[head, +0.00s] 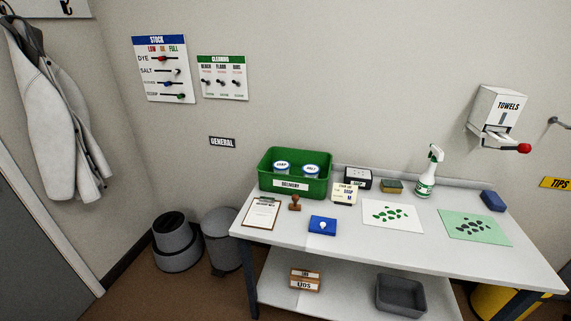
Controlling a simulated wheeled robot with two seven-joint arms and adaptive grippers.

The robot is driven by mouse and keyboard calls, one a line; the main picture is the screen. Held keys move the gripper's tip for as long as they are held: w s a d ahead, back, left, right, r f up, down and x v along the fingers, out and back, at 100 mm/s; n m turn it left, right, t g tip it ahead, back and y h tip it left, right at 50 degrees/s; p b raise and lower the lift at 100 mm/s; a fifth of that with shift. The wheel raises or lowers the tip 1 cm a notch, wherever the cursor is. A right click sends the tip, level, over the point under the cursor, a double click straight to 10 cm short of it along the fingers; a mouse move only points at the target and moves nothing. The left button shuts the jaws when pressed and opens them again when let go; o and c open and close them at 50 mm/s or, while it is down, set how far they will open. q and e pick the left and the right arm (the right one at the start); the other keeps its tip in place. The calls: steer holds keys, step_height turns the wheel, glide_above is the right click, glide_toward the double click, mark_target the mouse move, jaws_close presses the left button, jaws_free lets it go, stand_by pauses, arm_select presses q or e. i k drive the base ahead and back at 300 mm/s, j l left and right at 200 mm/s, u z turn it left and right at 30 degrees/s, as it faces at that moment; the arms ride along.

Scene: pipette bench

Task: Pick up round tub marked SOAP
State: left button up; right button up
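Two round tubs with white lids and blue rims sit in the green DELIVERY bin (320,188) on the table, in the head view. The left tub (282,167) has a lid label that seems to read SOAP. The right tub (311,170) has a lid label that looks like SALT, but the print is small. The lower parts of both tubs are hidden by the bin's front wall. Neither of my grippers shows in the head view.
On the table (345,250) stand a clipboard (262,212), a stamp (295,203), a card (345,194), a black box (358,178), a sponge (391,187), a spray bottle (426,185) and a blue block (493,201). Bins (220,240) stand left of it.

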mark_target(283, 167)
steer(key=i+l+u, duration=0.1)
steer(key=i, duration=0.3)
steer(key=i+l+u, duration=0.1)
steer(key=i, duration=0.35)
steer(key=l, duration=0.1)
